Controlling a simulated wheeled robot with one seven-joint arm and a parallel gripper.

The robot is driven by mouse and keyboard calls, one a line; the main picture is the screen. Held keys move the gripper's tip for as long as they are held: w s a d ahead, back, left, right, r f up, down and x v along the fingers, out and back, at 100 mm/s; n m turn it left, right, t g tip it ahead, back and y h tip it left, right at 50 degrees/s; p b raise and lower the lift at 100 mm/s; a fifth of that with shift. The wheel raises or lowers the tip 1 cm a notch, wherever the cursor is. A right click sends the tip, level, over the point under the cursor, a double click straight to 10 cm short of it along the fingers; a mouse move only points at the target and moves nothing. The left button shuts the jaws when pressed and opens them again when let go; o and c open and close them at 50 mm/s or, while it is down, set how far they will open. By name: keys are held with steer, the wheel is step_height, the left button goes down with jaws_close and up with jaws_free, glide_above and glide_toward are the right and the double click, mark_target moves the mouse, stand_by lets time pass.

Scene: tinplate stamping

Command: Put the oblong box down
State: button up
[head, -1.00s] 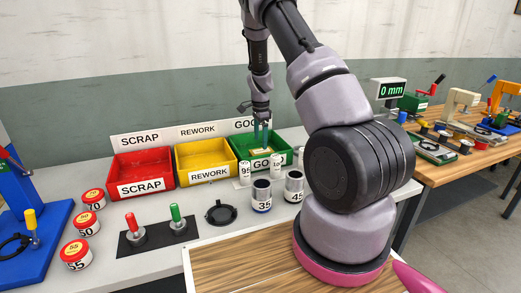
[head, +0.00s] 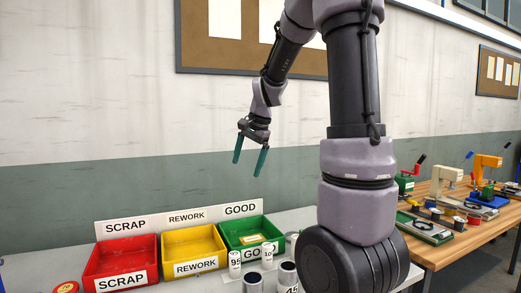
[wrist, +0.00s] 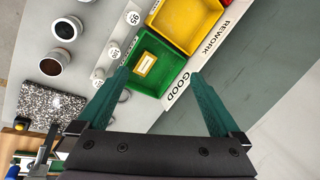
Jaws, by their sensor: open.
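The oblong box, pale yellow with a whitish middle, lies in the green GOOD bin; it shows in the wrist view (wrist: 146,64) and as a small pale patch in the head view (head: 253,239). The green bin (head: 235,229) also shows in the wrist view (wrist: 170,65). My gripper (head: 249,168) is open and empty, in the air above and behind the bins, apart from the box. Its two green fingers (wrist: 160,92) are spread wide in the wrist view.
The yellow REWORK bin (head: 190,240) and red SCRAP bin (head: 118,259) stand left of the green bin. A wooden bench (head: 450,243) with several devices is at the right.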

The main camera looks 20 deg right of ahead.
steer(key=s+a+r+n+t, duration=0.2)
steer(key=s+r+n, duration=0.2)
steer(key=s, duration=0.6)
steer(key=s+a+r+n+t, duration=0.1)
steer(key=s+a+r+n, duration=0.1)
steer(key=s, duration=0.9)
steer(key=shift+a+r+n+t, duration=0.2)
steer(key=shift+r+n+t, duration=0.2)
steer(key=shift+r+n, duration=0.55)
steer(key=shift+w, duration=0.1)
